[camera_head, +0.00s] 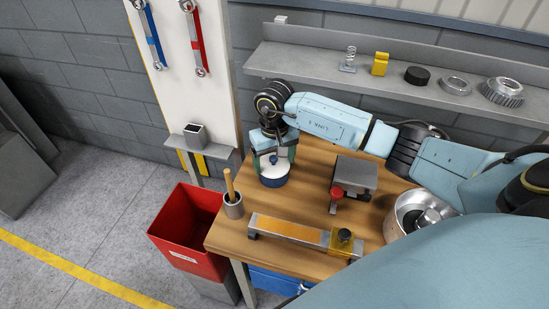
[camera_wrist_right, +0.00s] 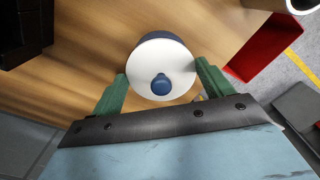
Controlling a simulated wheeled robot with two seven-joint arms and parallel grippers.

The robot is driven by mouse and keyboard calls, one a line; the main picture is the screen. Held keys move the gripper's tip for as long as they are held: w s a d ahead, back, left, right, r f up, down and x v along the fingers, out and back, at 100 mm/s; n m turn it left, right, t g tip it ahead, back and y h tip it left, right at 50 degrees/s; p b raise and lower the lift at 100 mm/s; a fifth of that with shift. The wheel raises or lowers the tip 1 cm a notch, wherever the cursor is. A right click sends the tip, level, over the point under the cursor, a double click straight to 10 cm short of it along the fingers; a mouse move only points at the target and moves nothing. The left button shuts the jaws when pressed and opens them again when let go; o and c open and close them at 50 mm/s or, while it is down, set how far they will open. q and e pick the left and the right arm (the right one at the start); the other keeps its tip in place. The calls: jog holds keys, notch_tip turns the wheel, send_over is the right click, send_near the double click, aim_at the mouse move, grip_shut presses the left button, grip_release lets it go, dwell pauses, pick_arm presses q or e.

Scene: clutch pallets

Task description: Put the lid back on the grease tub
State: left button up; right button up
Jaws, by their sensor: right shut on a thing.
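The grease tub (camera_head: 274,182) is a short blue round tub standing upright on the workbench near its back left. Its white round lid (camera_wrist_right: 168,66) with a blue knob (camera_wrist_right: 161,84) is over the tub. A strip of blue tub (camera_wrist_right: 163,35) shows past the lid's far edge in the wrist view. I cannot tell whether the lid is fully seated or slightly raised. My left gripper is not in view.
On the wooden bench (camera_head: 305,199) are a wooden-handled tool in a grey cup (camera_head: 233,207), a grey block with a red knob (camera_head: 355,176), a long orange-topped bar (camera_head: 290,230) and a metal bowl (camera_head: 398,229). A red bin (camera_head: 188,234) stands left; a shelf (camera_head: 315,66) is behind.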

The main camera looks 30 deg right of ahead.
jog(key=shift+s+b, duration=0.1)
jog(key=shift+b, duration=0.4)
dwell(1.5)
jog(key=shift+f+b, duration=0.15)
jog(key=shift+b, duration=0.55)
dwell(0.9)
dwell(0.3)
jog(key=o, duration=1)
jog(key=shift+r+p, duration=1.75)
jog(key=shift+r, duration=1.8)
